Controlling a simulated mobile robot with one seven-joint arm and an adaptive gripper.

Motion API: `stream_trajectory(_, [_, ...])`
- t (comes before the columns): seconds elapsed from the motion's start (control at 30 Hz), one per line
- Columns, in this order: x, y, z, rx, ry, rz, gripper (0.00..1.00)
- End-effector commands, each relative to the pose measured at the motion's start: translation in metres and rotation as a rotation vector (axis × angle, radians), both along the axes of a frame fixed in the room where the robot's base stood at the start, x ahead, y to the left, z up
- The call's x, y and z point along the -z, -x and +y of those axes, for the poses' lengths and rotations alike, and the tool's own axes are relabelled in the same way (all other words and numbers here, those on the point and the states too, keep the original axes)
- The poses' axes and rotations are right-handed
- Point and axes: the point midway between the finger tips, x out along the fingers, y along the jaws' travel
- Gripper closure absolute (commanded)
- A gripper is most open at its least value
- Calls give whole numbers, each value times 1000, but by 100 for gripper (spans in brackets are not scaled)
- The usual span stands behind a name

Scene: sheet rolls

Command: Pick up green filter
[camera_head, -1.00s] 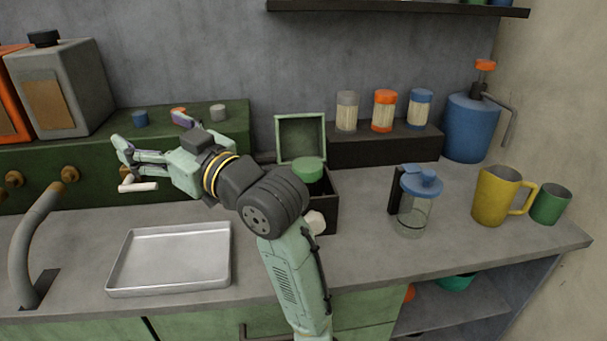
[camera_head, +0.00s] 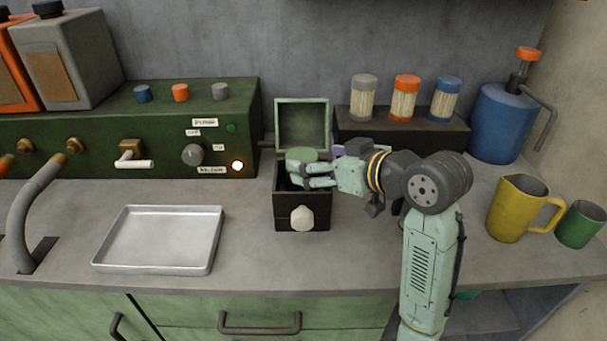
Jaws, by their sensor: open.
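A round green-topped piece (camera_head: 302,154), which looks like the green filter, sits at the open top of a small black box (camera_head: 288,212) with a pale knob. The box's green lid (camera_head: 302,102) stands raised behind it. My gripper (camera_head: 299,172) reaches in from the right, pointing left, with its fingers over the box opening beside the green piece. The jaws are open. The fingers partly cover the green piece, and I cannot tell whether they touch it.
A metal tray (camera_head: 158,268) lies left of the box, below a green machine (camera_head: 70,112) with knobs. Several capped jars of sticks stand on a dark shelf (camera_head: 400,148) behind. A blue canister (camera_head: 500,125), a yellow jug (camera_head: 507,210) and a green mug (camera_head: 580,226) stand right.

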Motion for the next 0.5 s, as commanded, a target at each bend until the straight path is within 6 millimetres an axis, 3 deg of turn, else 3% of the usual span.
stream_trajectory(0.5, [29,-38,33,0,-1,1,20])
